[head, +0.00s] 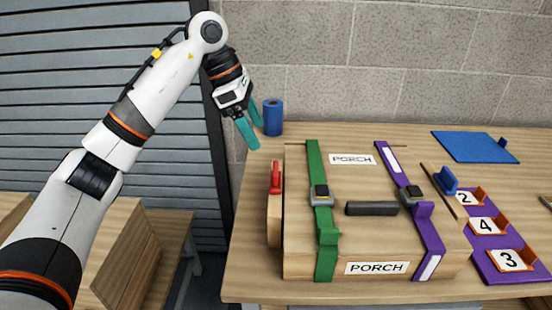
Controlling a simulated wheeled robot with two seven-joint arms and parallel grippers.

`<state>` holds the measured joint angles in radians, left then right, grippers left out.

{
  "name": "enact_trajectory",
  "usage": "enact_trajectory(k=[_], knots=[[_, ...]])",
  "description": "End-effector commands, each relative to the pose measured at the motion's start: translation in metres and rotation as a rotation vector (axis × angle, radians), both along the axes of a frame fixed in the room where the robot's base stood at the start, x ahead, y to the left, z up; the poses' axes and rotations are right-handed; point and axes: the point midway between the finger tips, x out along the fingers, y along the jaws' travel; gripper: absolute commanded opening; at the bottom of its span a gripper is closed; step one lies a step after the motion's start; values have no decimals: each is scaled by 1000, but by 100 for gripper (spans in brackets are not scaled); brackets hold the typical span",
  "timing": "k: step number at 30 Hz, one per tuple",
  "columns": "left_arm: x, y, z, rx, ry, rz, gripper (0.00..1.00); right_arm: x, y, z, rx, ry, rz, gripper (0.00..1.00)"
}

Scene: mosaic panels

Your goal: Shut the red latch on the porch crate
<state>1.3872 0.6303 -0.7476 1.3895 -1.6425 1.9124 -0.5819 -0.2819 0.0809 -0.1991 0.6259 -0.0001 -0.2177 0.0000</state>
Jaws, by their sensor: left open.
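The porch crate (300,262) is a wooden box on the table, with PORCH labels on its lid and front. The red latch (275,178) is at the crate's left side, near the upper edge, and stands upright there. I cannot tell from this angle whether it is engaged. My left gripper (252,127) has teal fingers, which are apart and empty. It hangs above and behind the red latch, in front of a blue cylinder, touching neither crate nor latch. My right gripper is not in view.
Green (313,160) and purple (390,160) straps with buckles cross the crate. A dark handle (371,208) lies between them. A blue cylinder (273,117) stands behind the crate. A purple numbered rack (488,252) and blue panel (474,147) are at right. The table (240,285) is bare at front left.

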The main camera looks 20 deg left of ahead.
Motion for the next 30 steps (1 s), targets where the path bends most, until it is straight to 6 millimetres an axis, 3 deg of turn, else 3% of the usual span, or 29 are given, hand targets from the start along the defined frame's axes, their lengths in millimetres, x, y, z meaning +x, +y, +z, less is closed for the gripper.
enact_trajectory(k=[3, 6, 10, 15, 20, 29, 30], knots=[[2, -9, -22, 0, 4, -3, 78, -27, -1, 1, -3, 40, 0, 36], [4, -17, -41, -2, 5, -2, 78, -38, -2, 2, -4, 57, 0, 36], [6, -26, -64, -2, 6, -1, 78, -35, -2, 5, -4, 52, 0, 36], [9, -35, -87, -2, 5, -1, 78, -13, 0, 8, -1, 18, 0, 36], [11, -39, -97, -2, 1, -1, 78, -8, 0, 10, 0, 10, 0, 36], [11, -39, -99, -2, 1, -1, 78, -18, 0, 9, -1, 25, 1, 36], [11, -39, -99, -2, 1, -1, 72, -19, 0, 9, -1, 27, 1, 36]])
